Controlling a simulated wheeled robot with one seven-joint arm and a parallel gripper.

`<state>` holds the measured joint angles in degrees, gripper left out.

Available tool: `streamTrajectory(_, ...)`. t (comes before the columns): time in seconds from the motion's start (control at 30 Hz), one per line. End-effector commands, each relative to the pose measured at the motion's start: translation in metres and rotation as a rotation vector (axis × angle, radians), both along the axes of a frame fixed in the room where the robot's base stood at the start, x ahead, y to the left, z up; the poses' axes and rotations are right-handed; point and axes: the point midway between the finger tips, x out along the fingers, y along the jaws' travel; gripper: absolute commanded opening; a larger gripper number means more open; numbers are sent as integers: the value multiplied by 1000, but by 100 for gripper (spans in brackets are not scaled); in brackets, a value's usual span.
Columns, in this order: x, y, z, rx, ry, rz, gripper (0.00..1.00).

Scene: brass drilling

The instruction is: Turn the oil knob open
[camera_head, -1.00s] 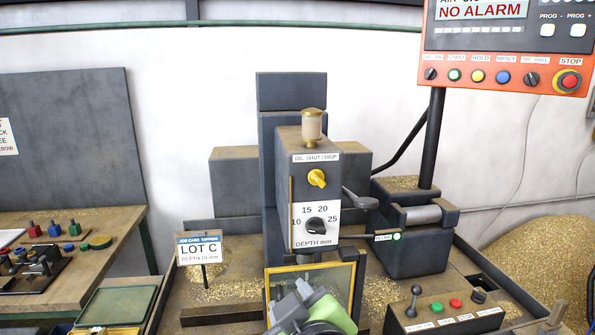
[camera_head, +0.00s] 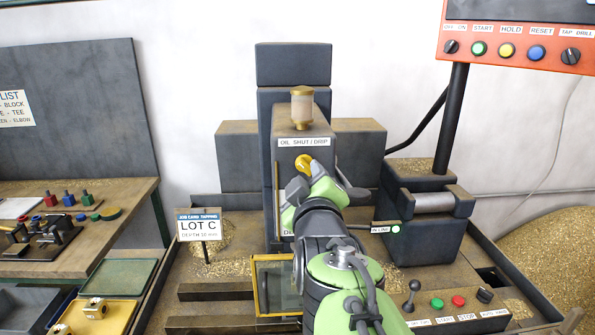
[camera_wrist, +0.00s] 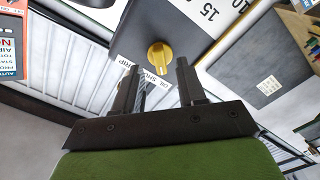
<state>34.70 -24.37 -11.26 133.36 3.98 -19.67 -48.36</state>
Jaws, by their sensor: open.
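The yellow oil knob (camera_head: 303,163) is on the front of the grey drill head, just below the OIL SHUT/DRIP label (camera_head: 303,142). In the wrist view the knob (camera_wrist: 159,56) shows beyond my fingertips, between their lines and apart from them. My gripper (camera_wrist: 156,72) is open and empty, with its two dark fingers spread. In the head view my arm rises in front of the drill head. It hides most of the depth dial and part of the gripper.
A brass-capped oil cup (camera_head: 302,108) stands on the drill head. A LOT C card (camera_head: 199,236) stands at the left. A yellow-framed guard (camera_head: 274,285) is beside my arm. The orange control panel (camera_head: 512,40) hangs at the upper right.

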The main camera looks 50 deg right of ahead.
Motion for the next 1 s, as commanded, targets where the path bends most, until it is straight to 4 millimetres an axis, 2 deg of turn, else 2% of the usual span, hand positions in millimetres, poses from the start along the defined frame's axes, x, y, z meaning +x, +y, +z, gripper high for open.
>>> streamTrajectory(0.17, 16, -17, 0, 1, 0, 1, 40)
streamTrajectory(0.43, 18, -20, 0, -1, 0, 1, 40)
streamTrajectory(0.47, 18, -20, 0, -1, 0, 1, 39)
streamTrajectory(0.7, 17, -19, 0, 0, 0, 1, 2)
streamTrajectory(1.0, 18, -19, 0, 7, -8, 1, 0)
